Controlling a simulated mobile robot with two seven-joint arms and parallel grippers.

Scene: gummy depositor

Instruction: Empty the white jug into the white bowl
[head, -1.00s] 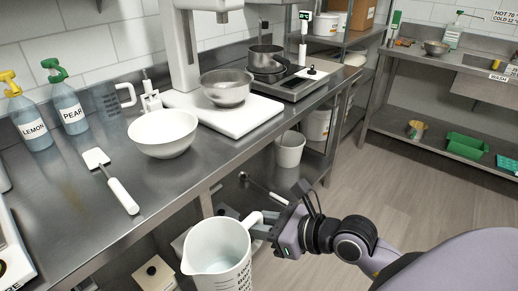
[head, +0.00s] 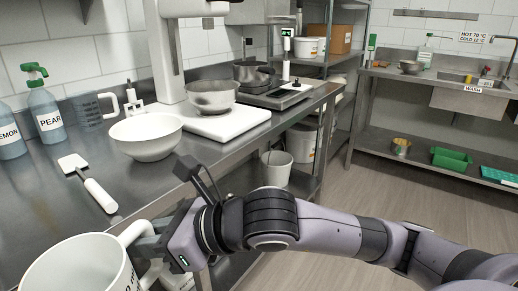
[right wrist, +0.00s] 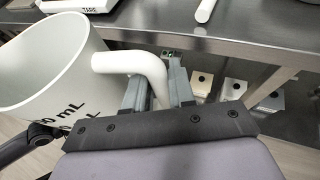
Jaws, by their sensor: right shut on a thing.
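The white jug (head: 82,268) with black markings is at the lower left of the head view, in front of the counter edge. My right gripper (head: 150,240) is shut on its handle. In the right wrist view the jug (right wrist: 45,75) is at the left, its handle (right wrist: 140,62) between the fingers (right wrist: 155,85). The jug looks roughly upright; its inside looks white and I cannot see contents. The white bowl (head: 146,138) stands on the counter, beyond and to the right of the jug, apart from it. My left gripper is not in view.
A white-handled scraper (head: 88,184) lies on the counter between jug and bowl. Spray bottles (head: 45,112) and a clear measuring jug (head: 92,108) stand behind. A metal bowl (head: 211,98) sits on the white mixer base (head: 225,124) right of the bowl. The counter's front edge (head: 235,143) is near my arm.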

